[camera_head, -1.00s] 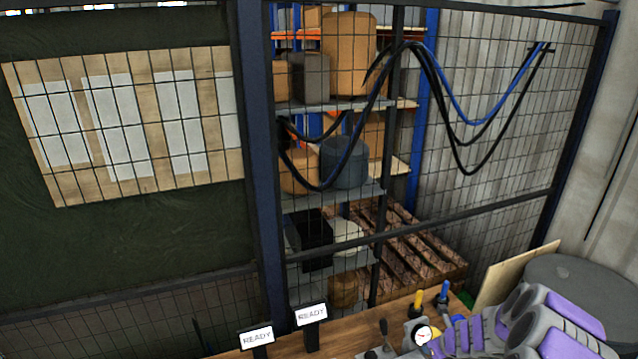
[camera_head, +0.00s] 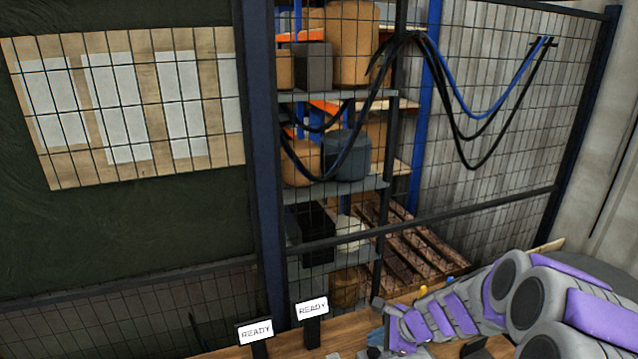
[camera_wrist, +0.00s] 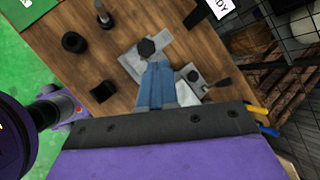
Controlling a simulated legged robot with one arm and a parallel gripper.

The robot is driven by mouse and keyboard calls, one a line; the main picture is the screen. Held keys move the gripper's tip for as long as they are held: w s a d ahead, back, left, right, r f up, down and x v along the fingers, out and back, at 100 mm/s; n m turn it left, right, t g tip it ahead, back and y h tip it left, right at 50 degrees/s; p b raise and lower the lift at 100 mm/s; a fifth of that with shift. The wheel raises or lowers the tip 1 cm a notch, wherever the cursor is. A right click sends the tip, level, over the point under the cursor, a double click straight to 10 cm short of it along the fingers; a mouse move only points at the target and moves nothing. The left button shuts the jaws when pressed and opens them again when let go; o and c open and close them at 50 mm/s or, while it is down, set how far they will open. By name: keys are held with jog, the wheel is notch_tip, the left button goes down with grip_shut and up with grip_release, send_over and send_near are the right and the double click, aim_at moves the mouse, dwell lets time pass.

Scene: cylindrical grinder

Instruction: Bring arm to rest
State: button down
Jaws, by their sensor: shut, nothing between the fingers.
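My arm, grey and purple, reaches in from the lower right of the head view. Its gripper (camera_head: 378,340) is low over the wooden bench, partly cut off by the bottom edge. In the wrist view my gripper's blue fingers (camera_wrist: 155,85) are together and empty. They point at a grey metal plate with a black knob (camera_wrist: 147,48) on the bench. The picture does not show clearly whether the fingertips touch it. A second grey bracket (camera_wrist: 192,80) with a dark lever lies just to the right of the fingers.
The wooden bench (camera_wrist: 60,20) also carries a black ring (camera_wrist: 74,42) and a black block (camera_wrist: 103,91). Two READY signs (camera_head: 254,333) (camera_head: 312,308) stand at its back. Mesh fencing (camera_head: 480,200) rises behind, with shelves (camera_head: 335,190). Yellow (camera_wrist: 257,110) and blue handles (camera_wrist: 269,130) sit at right.

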jog(key=s+a+r+n+g+b, duration=0.1)
jog(key=s+a+n+g+b, duration=0.15)
jog(key=s+a+n, duration=0.5)
jog(key=s+d+f+n+g+h+b, duration=0.1)
jog(key=s+d+n+h+b, duration=0.1)
jog(key=s, duration=0.7)
jog(key=s+d+f+n+g+h+b, duration=0.1)
jog(key=s+d+n+h+b, duration=0.1)
jog(key=s, duration=0.8)
jog(key=s+d+f+n+g+h+b, duration=0.1)
jog(key=s+n+b, duration=0.4)
jog(key=s, duration=0.5)
jog(key=d+n+h, duration=0.1)
jog(key=d+n, duration=0.1)
jog(key=shift+s+d+f+g+b, duration=0.15)
jog(key=shift+d+f+g+b, duration=0.15)
jog(key=shift+d+g, duration=0.1)
